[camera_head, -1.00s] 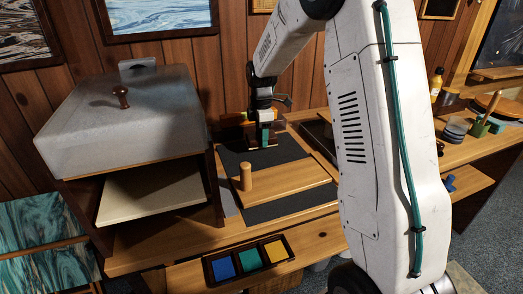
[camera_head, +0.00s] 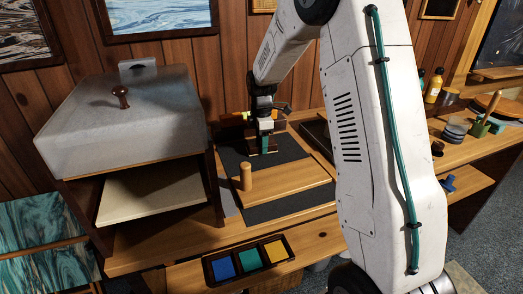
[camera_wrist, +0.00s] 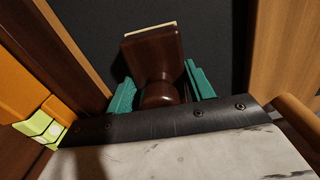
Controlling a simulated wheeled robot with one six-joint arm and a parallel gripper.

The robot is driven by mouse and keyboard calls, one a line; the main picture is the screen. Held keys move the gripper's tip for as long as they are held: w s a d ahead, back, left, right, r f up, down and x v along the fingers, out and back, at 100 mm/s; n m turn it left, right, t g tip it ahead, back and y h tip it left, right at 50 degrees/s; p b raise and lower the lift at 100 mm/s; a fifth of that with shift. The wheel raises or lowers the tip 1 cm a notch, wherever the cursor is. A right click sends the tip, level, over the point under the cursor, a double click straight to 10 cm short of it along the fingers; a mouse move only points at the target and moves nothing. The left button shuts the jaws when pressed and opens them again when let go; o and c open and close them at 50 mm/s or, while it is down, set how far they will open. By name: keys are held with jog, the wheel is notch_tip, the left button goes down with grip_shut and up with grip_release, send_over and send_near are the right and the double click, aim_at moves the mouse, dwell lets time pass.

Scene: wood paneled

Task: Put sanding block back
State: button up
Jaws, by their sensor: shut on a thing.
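The sanding block (camera_wrist: 155,45) looks like a dark brown wooden block with a rounded grip and a thin pale layer along its far edge. My gripper (camera_wrist: 162,92) is shut on that grip, with a teal finger on each side. In the head view my gripper (camera_head: 265,143) is over the back of the bench, with the block (camera_head: 261,153) below it, just above or on the dark grey mat (camera_head: 285,150). I cannot tell whether the block touches the mat.
A wooden board (camera_head: 290,180) with an upright peg (camera_head: 246,176) lies in front of the block. A grey-lidded box (camera_head: 125,120) stands left. Orange and yellow-green things (camera_wrist: 30,95) lie close on the left in the wrist view. A color tray (camera_head: 248,262) is at the front.

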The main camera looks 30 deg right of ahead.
jog(key=shift+f, duration=0.25)
jog(key=o, duration=1.4)
jog(key=shift+o, duration=0.2)
jog(key=shift+r, duration=3.9)
